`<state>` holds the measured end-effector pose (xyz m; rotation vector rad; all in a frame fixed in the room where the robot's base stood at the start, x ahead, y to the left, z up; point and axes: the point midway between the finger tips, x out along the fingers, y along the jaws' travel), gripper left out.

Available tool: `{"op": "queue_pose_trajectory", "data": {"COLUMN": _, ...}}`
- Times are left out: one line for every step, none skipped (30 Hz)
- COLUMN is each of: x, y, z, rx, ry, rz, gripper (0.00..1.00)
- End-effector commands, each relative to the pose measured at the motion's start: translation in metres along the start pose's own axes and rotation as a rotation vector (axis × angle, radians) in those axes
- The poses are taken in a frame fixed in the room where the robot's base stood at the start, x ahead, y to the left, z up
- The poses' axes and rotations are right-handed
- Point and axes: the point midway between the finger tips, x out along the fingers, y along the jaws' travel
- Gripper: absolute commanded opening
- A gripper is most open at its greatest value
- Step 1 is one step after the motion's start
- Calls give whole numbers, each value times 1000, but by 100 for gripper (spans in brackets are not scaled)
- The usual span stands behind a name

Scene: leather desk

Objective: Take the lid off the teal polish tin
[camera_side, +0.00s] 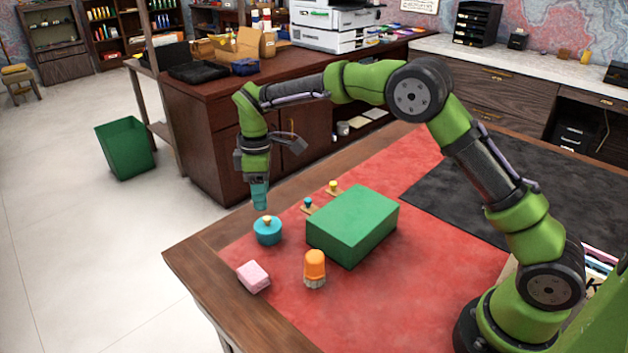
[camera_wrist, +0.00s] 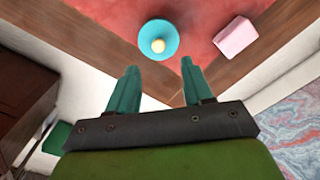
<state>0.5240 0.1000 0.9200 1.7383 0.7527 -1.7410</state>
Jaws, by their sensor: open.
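The teal polish tin (camera_side: 267,236) stands upright on the red leather near the desk's left corner. Its lid (camera_side: 266,222) is on it and has a small pale yellow knob on top. In the wrist view the round teal lid (camera_wrist: 158,30) and its knob (camera_wrist: 158,46) show beyond my fingertips. My gripper (camera_side: 261,207) points down just above the tin, apart from it as far as I can tell. The wrist view shows its two teal fingers (camera_wrist: 158,72) spread, with nothing between them.
A green box (camera_side: 352,224) stands right of the tin. A pink block (camera_side: 253,277) and an orange-handled brush (camera_side: 315,270) are nearer the camera. Two small knobbed wooden pieces (camera_side: 308,207) (camera_side: 333,188) lie behind the box. Red leather (camera_side: 420,270) is clear at right.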

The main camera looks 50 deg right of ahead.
Motion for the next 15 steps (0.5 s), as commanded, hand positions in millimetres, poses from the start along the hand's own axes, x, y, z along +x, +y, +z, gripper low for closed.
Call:
{"op": "queue_pose_trajectory", "data": {"x": 6, "y": 0, "z": 0, "rx": 1, "ry": 0, "rz": -1, "gripper": 50}}
{"op": "queue_pose_trajectory", "data": {"x": 8, "y": 0, "z": 0, "rx": 1, "ry": 0, "rz": -1, "gripper": 50}}
{"op": "queue_pose_trajectory", "data": {"x": 11, "y": 0, "z": 0, "rx": 0, "ry": 0, "rz": 0, "gripper": 50}}
{"op": "queue_pose_trajectory", "data": {"x": 12, "y": 0, "z": 0, "rx": 0, "ry": 1, "rz": 0, "gripper": 50}}
{"op": "queue_pose_trajectory", "data": {"x": 14, "y": 0, "z": 0, "rx": 0, "ry": 1, "rz": 0, "gripper": 50}}
{"op": "queue_pose_trajectory", "data": {"x": 16, "y": 0, "z": 1, "rx": 0, "ry": 0, "rz": 0, "gripper": 50}}
{"op": "queue_pose_trajectory", "data": {"x": 19, "y": 0, "z": 2, "rx": 0, "ry": 0, "rz": 0, "gripper": 50}}
{"op": "queue_pose_trajectory", "data": {"x": 22, "y": 0, "z": 2, "rx": 0, "ry": -1, "rz": 0, "gripper": 50}}
{"op": "queue_pose_trajectory", "data": {"x": 28, "y": 0, "z": 4, "rx": 2, "ry": -2, "rz": -2, "gripper": 50}}
{"op": "queue_pose_trajectory", "data": {"x": 33, "y": 0, "z": 5, "rx": 2, "ry": -2, "rz": -2, "gripper": 50}}
{"op": "queue_pose_trajectory", "data": {"x": 38, "y": 0, "z": 6, "rx": 2, "ry": -2, "rz": -2, "gripper": 50}}
{"op": "queue_pose_trajectory", "data": {"x": 44, "y": 0, "z": 8, "rx": 1, "ry": -3, "rz": -2, "gripper": 50}}
{"op": "queue_pose_trajectory", "data": {"x": 49, "y": 0, "z": 8, "rx": 0, "ry": -2, "rz": -1, "gripper": 50}}
{"op": "queue_pose_trajectory", "data": {"x": 53, "y": 0, "z": 7, "rx": 1, "ry": -1, "rz": -1, "gripper": 50}}
{"op": "queue_pose_trajectory", "data": {"x": 57, "y": 0, "z": 7, "rx": 1, "ry": -1, "rz": -1, "gripper": 50}}
